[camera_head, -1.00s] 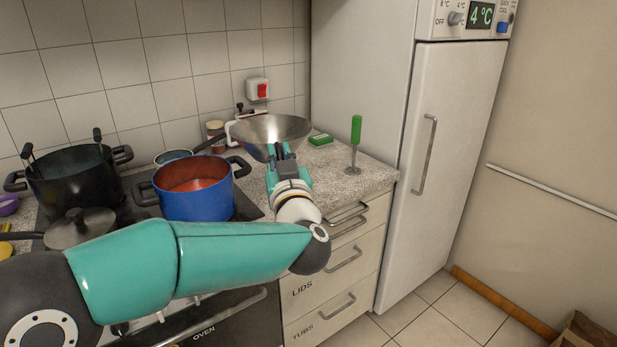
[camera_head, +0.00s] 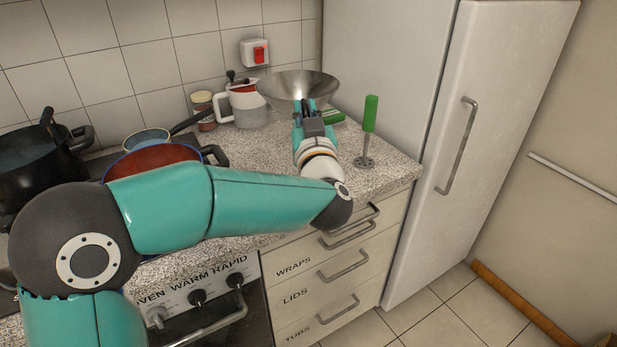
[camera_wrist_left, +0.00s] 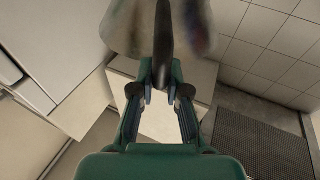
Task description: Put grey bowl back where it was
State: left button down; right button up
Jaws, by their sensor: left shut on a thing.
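The grey metal bowl (camera_head: 298,84) is held in the air above the back of the worktop, near the fridge. My left gripper (camera_head: 305,108) is shut on the near side of its rim. In the left wrist view, the bowl (camera_wrist_left: 128,32) shows as a shiny surface with its dark rim edge running between the fingers of the left gripper (camera_wrist_left: 163,78). My right gripper is not in view.
A white jug (camera_head: 246,104) and a jar (camera_head: 203,110) stand left of the bowl. A green-handled tool (camera_head: 369,127) stands upright at right, before the fridge (camera_head: 480,130). A green box (camera_head: 334,117) lies behind the gripper. My arm partly hides the blue pot (camera_head: 152,160).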

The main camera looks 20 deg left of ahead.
pick_arm(q)
notch_tip(320, 180, down, 18)
jog(key=shift+d+f, duration=0.1)
jog(key=shift+f, duration=0.05)
jog(key=shift+s, duration=0.1)
dwell(0.3)
jog(key=c, duration=1.2)
grip_release()
jog(key=shift+o, duration=0.2)
jog(key=shift+b, duration=0.3)
